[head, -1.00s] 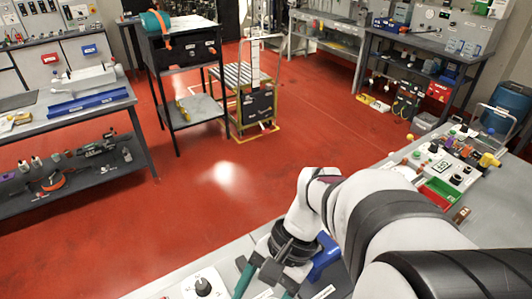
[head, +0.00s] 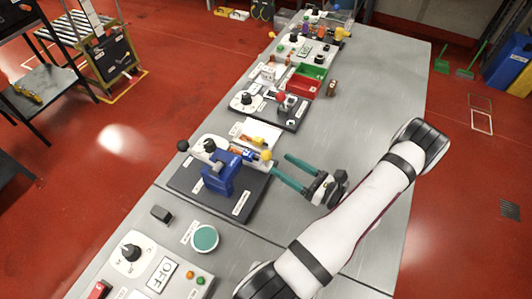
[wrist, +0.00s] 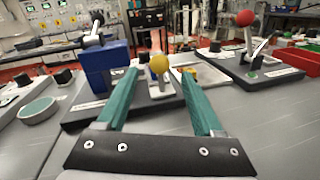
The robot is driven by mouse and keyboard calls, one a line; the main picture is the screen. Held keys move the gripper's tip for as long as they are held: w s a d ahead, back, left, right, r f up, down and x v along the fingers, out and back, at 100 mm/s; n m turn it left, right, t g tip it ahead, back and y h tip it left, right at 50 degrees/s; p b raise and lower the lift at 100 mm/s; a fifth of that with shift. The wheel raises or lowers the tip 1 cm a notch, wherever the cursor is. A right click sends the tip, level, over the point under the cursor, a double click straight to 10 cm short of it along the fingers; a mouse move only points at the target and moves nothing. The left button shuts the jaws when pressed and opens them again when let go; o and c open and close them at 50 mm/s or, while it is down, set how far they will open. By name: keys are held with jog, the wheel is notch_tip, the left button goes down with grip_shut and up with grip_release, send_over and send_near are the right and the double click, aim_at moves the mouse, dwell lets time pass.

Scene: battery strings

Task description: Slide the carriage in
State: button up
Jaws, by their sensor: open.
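A dark base plate (head: 249,200) on the bench carries a blue block (head: 219,177), an orange-and-blue part and a black-knobbed lever (head: 183,146). A yellow knob (head: 267,155) sticks out on its right side; I cannot tell for certain which part is the carriage. My gripper (head: 281,168) is open and empty, its two teal fingers pointing left towards the yellow knob from the right. In the wrist view the yellow knob (wrist: 159,64) shows between and beyond the fingertips, with the blue block (wrist: 105,66) behind the left finger. I see no contact.
A red-knobbed lever unit (head: 282,98) and red and green bins (head: 304,83) stand farther along the bench. A teal round pad (head: 205,238), a small dark block (head: 162,214) and an OFF panel (head: 161,274) lie nearer. The bench's right side (head: 390,95) is clear.

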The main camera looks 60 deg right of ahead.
aim_at(267, 155)
jog(key=w, duration=0.4)
jog(key=w+d, duration=0.1)
jog(key=w, duration=0.1)
jog(key=shift+w+d, duration=0.1)
jog(key=shift+w, duration=0.2)
grip_shut()
dwell(1.0)
